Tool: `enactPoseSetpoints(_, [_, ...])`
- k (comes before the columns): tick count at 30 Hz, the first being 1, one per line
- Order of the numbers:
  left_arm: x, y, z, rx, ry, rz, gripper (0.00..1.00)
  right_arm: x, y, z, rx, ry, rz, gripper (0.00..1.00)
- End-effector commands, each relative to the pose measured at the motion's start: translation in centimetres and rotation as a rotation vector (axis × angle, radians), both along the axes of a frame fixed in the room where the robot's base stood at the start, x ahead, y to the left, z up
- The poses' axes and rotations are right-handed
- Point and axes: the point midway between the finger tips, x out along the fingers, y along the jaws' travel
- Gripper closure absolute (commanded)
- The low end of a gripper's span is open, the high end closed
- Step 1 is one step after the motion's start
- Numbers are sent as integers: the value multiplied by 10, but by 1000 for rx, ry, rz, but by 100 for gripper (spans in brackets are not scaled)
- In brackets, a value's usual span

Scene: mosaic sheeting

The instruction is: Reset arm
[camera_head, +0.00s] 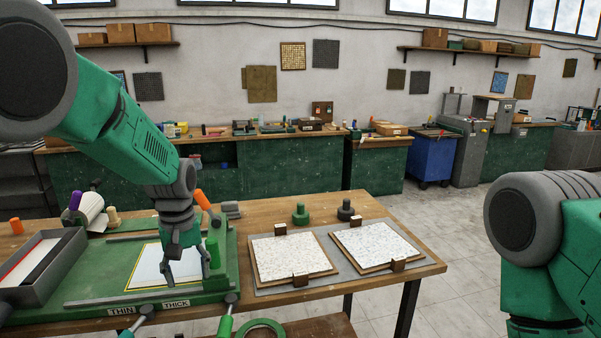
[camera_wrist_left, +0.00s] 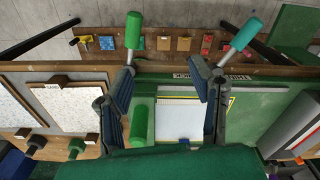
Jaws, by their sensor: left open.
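My left gripper (camera_head: 186,272) hangs fingers down over the green board (camera_head: 95,262) on the near bench. Its fingers are apart with nothing between them. It also shows open in the left wrist view (camera_wrist_left: 165,80). Below it a white sheet (camera_head: 148,270) lies inside a yellow outline; it shows between the fingers in the wrist view (camera_wrist_left: 178,125). A green upright handle (camera_head: 213,252) stands close to the right of the gripper. My right arm (camera_head: 560,250) shows only in part at the right edge, and its gripper is out of view.
Two boards with speckled white sheets, left (camera_head: 288,254) and right (camera_head: 375,243), lie on a grey mat right of the green board. A grey tray (camera_head: 62,268) stands left. Green-handled levers (camera_head: 225,322) stick out at the front edge. The floor (camera_head: 455,290) right of the bench is clear.

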Motion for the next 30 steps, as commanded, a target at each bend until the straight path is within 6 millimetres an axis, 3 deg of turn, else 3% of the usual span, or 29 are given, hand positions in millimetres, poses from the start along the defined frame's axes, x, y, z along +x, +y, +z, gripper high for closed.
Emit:
enactPoseSetpoints(1, [-3,2,-16,2,7,-4,51,0,0,-5,0,-1,0,48])
enactPoseSetpoints(8, [-27,13,-77,16,0,-41,51,1,0,-19,0,-1,0,48])
enactPoseSetpoints(14, [-63,26,-155,33,-3,-97,51,0,0,-39,0,0,0,48])
enactPoseSetpoints(17, [-98,35,-213,44,1,-147,51,0,0,-55,0,0,0,48])
enactPoseSetpoints(20, [-147,44,-274,52,1,-212,51,0,0,-75,0,0,0,48])
enactPoseSetpoints(24, [-229,52,-344,53,-5,-322,51,1,0,-104,0,0,0,48])
enactPoseSetpoints(27, [-287,54,-377,44,-15,-400,51,1,0,-123,0,0,0,48])
enactPoseSetpoints(30, [-334,53,-393,30,-27,-464,51,1,0,-137,0,0,0,48])
